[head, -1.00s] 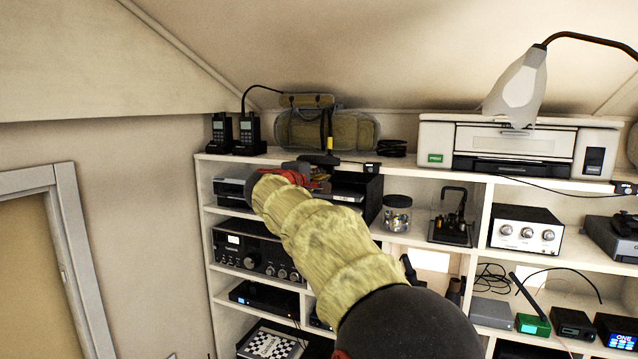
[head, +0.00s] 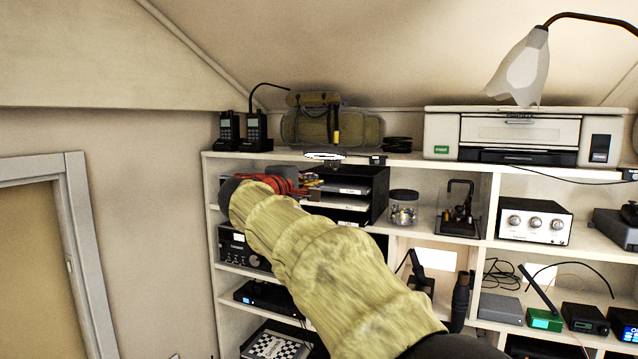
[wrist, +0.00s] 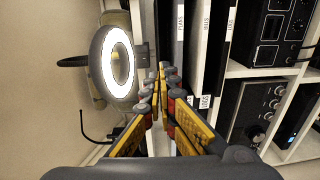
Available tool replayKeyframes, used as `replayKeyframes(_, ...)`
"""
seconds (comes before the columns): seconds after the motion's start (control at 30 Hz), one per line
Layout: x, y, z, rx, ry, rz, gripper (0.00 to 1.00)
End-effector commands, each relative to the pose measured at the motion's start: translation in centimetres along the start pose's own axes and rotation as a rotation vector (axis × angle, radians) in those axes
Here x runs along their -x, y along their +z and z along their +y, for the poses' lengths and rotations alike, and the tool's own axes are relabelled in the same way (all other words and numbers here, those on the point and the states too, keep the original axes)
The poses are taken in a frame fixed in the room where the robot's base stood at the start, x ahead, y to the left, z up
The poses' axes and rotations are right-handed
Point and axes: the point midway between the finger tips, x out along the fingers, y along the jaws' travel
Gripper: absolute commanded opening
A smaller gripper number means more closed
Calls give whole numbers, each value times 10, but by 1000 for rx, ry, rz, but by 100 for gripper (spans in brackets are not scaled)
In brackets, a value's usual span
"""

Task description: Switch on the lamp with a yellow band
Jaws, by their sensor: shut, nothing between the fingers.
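The lamp with a yellow band (head: 336,137) stands on the top shelf in front of the olive bag, its short dark stem upright. Its flat head (head: 325,156) shows bright white. In the wrist view the lamp's round head (wrist: 118,62) is a glowing white ring in a grey rim, left of the fingertips. A small black box (head: 377,159) sits on the shelf edge to its right; a dark box (wrist: 141,53) also shows beside the ring in the wrist view. My gripper (wrist: 161,78) is shut and empty, below and in front of the shelf edge; my sleeve partly hides it in the head view.
A second lamp with a pale shade (head: 520,68) hangs above the printer (head: 520,136). Two handheld radios (head: 243,132) stand at the shelf's left end.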

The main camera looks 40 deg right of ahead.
Motion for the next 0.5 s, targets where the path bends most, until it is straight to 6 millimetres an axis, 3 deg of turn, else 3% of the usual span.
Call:
replayKeyframes(0.2,28,0,-4,-2,2,2,0)
replayKeyframes(0.5,34,0,-4,-2,2,0,0)
